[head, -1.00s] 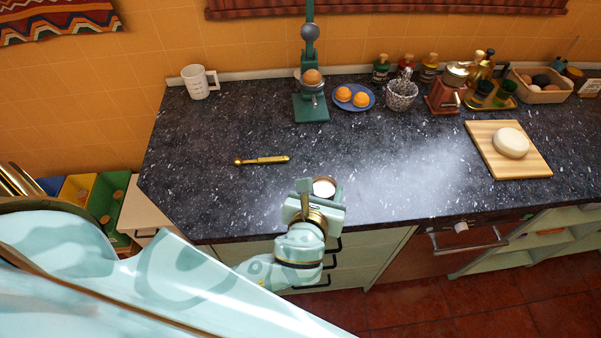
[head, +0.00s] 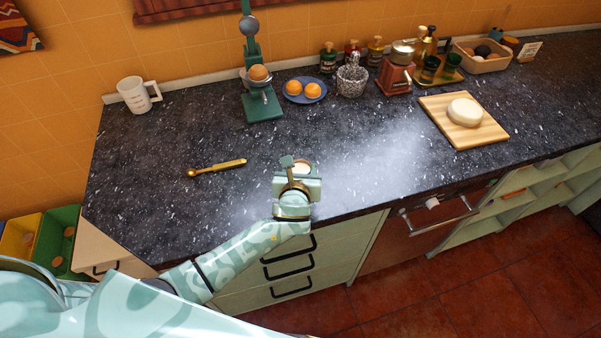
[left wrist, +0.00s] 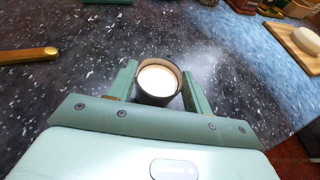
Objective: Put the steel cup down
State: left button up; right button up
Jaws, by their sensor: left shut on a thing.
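The steel cup (left wrist: 159,81) holds something white and sits between the two green fingers of my left gripper (left wrist: 157,90) in the left wrist view. The fingers are shut on its sides. In the head view the cup (head: 302,166) shows just beyond my left gripper (head: 298,172), over the front part of the dark speckled counter (head: 230,210). I cannot tell whether the cup's base touches the counter; the gripper hides its lower part. My right gripper is not in view.
A cutting board (head: 484,137) lies to the right. Counter around the cup is clear.

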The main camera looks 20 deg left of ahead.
pick_arm(q)
jog(key=shift+f, duration=0.15)
jog(key=shift+f, duration=0.15)
jog(key=o, duration=1)
jog(key=shift+o, duration=0.2)
jog(key=shift+s+d+r, duration=0.1)
jog(key=shift+s+r, duration=0.15)
jog(key=p+v, duration=0.3)
jog(key=v, duration=0.8)
jog(key=shift+s, duration=0.25)
jog(key=shift+r, duration=0.1)
